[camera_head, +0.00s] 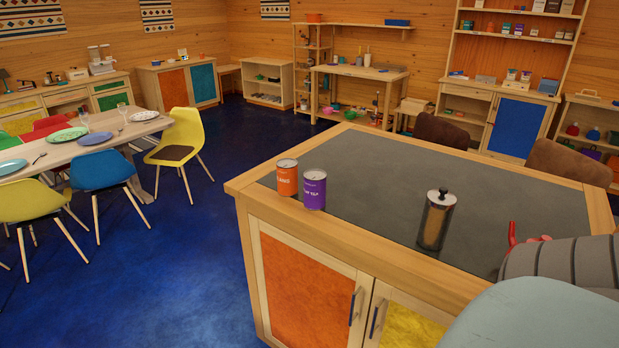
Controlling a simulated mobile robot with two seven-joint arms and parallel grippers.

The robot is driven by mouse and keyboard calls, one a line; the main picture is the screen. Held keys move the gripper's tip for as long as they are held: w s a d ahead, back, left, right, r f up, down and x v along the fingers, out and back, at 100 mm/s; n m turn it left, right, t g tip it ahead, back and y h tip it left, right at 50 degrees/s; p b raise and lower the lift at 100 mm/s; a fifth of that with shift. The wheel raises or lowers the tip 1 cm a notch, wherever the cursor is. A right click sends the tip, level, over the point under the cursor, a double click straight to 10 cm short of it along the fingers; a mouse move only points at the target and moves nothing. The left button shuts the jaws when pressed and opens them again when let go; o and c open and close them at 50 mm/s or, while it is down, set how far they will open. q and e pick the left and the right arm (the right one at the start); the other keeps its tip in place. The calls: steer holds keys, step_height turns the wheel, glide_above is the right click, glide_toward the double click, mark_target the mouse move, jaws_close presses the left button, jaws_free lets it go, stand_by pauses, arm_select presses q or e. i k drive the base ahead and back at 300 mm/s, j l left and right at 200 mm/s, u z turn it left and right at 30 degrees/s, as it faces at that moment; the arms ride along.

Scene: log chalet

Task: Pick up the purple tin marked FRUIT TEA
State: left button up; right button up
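The purple tin (314,190) stands upright near the left edge of the island's dark top. It has white lettering, only partly legible from here, and a silvery lid. An orange tin (287,178) stands close beside it, to the left and a little behind. My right arm comes in at the lower right, well apart from the tins. Small red parts at its far side may be the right gripper, mostly hidden behind the arm; I cannot tell its state. My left gripper is not in view.
Brown chairs (442,131) stand behind the island. A dining table (110,127) with plates and coloured chairs is at the left. Blue floor (190,250) is clear between.

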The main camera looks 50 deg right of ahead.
mark_target(315, 180)
steer(key=i+j+z, duration=0.1)
steer(key=i+z, duration=0.25)
steer(key=i+j+z, duration=0.2)
steer(key=z, duration=0.2)
steer(key=i+j+z, duration=0.35)
